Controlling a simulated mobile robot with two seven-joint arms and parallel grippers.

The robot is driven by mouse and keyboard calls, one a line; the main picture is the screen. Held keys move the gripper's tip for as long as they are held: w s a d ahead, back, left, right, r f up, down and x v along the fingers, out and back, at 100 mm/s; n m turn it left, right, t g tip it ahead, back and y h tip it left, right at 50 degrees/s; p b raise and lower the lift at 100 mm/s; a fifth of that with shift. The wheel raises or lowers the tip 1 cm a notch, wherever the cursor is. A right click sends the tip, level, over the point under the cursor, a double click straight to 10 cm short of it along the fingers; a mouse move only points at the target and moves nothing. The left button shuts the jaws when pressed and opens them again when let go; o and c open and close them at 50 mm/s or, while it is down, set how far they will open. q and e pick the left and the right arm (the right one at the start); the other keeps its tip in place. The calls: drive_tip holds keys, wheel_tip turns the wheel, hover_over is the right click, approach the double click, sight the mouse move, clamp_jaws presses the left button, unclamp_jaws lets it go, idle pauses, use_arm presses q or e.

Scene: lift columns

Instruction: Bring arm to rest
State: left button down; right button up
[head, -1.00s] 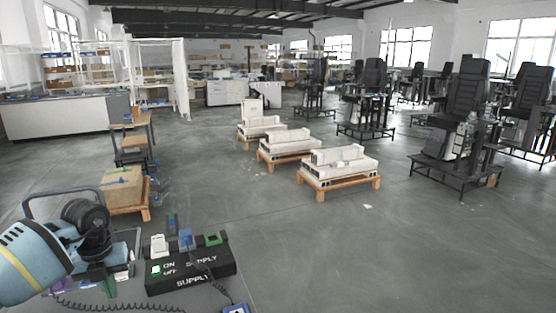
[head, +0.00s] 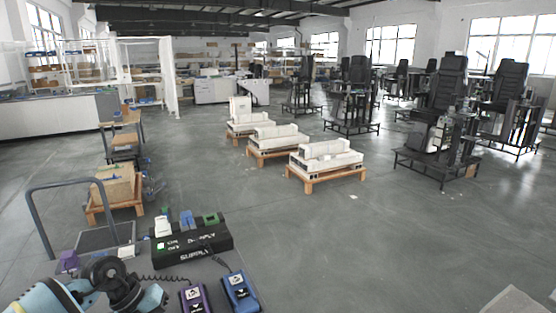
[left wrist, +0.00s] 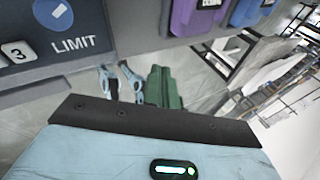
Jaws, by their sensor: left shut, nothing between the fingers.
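My left arm (head: 48,297) is light blue with black joints and is bent low at the bottom left of the head view. Its fingers cannot be made out there. In the left wrist view my left gripper (left wrist: 162,72) shows as two green fingers shut together, with nothing between them, beyond the dark edge of my light blue wrist. My right gripper is in neither view.
A black supply box (head: 190,245) with coloured parts on top stands near the arm. A purple device (head: 195,298) and a blue device (head: 239,291) lie before it. A grey handrail (head: 40,215) rises at left. Open floor (head: 350,245) is clear.

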use_arm(q)
drive_tip(key=s+d+f+n+t+h, duration=0.1)
drive_tip(key=s+d+n+t+h, duration=0.35)
drive_tip(key=d, duration=0.45)
drive_tip(key=s+d+n+t+h, duration=0.4)
drive_tip(key=d+n+t+h, duration=0.15)
drive_tip(key=d, duration=0.35)
drive_tip(key=s+a+f+n+y, duration=0.3)
drive_tip(key=s+f+n+y, duration=0.1)
drive_tip(key=s+f+n, duration=0.2)
drive_tip(key=s+a+f+n+g+y, duration=0.1)
drive_tip(key=s+a+f+n+y, duration=0.3)
drive_tip(key=s, duration=0.5)
drive_tip(key=s+a+f+n+y, duration=0.3)
drive_tip(key=s+f+n+y, duration=0.3)
drive_tip(key=s+f+n, duration=0.2)
drive_tip(key=f+n, duration=0.1)
drive_tip(key=n, duration=0.1)
drive_tip(key=shift+a+n, duration=0.2)
drive_tip(key=shift+n, duration=0.1)
